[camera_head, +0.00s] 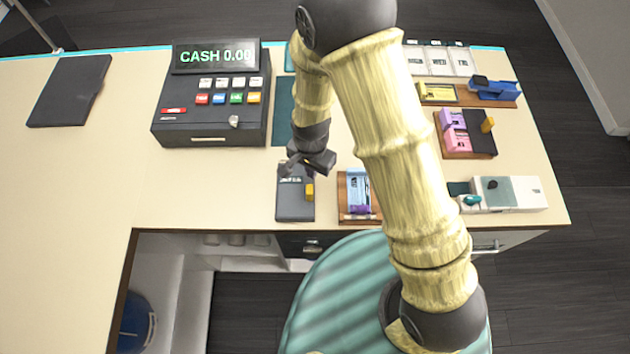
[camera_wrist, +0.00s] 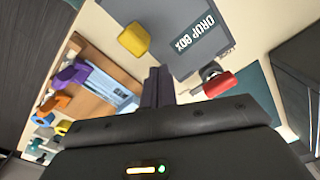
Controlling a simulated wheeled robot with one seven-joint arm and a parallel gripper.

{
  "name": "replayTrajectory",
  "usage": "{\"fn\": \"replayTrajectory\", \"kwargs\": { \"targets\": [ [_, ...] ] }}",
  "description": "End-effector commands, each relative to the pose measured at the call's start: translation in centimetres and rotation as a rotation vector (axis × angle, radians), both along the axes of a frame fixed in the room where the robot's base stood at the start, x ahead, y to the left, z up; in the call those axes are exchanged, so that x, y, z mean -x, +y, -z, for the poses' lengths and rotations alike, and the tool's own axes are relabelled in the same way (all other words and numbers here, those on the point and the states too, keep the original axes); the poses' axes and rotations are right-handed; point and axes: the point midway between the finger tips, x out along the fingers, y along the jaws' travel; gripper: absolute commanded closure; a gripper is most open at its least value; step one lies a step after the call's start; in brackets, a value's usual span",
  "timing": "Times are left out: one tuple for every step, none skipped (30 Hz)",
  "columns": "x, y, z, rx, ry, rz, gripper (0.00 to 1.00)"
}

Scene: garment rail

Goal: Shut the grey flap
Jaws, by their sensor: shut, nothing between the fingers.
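A dark grey drop box (camera_head: 294,207) lies at the counter's front edge, near the middle. Its lettered label shows in the wrist view, on the grey top (camera_wrist: 183,62). A yellow tab (camera_head: 309,192) is at its right side and also shows in the wrist view (camera_wrist: 133,39). I cannot tell which part is the flap, or how far it stands open. My gripper (camera_head: 300,164) is over the back end of the box. Its shut, empty fingers show in the wrist view (camera_wrist: 157,82), where they appear beside the box. Contact cannot be told.
A cash register (camera_head: 210,110) stands behind to the left. A wooden tray (camera_head: 345,216) is just right of the box. A red-ended metal piece (camera_wrist: 218,84) is near the fingers in the wrist view. A dark flat panel (camera_head: 70,90) lies far left, with clear counter between.

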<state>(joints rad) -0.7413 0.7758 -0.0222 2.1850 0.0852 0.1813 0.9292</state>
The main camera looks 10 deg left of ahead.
Motion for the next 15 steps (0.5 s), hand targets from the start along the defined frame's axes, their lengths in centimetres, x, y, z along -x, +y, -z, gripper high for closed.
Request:
{"fn": "replayTrajectory", "kwargs": {
  "targets": [
    [0.0,0.0,-0.7,0.000,0.000,0.001,1.00],
    [0.0,-0.1,-0.9,0.000,0.000,0.001,1.00],
    [0.0,-0.1,-1.1,0.000,0.000,0.001,1.00],
    [0.0,-0.1,-1.3,0.000,0.000,0.001,1.00],
    [0.0,-0.2,-1.5,0.000,0.000,0.001,1.00],
    [0.0,-0.2,-1.8,0.000,0.000,0.001,1.00],
    [-0.1,-0.2,-2.0,0.000,0.000,0.001,1.00],
    [-0.1,-0.2,-2.1,0.000,0.000,0.001,1.00],
    [-0.1,-0.3,-2.4,0.000,0.000,0.001,1.00],
    [-0.1,-0.3,-2.6,0.000,0.000,0.001,1.00],
    [-0.1,-0.3,-2.8,0.000,0.000,0.001,1.00],
    [-0.1,-0.4,-3.0,0.000,0.000,0.000,1.00],
    [-0.1,-0.4,-3.2,0.001,0.000,0.000,1.00],
    [-0.1,-0.4,-3.4,0.001,0.000,0.000,1.00],
    [-0.1,-0.4,-3.7,0.000,0.000,0.000,1.00]
  ]
}}
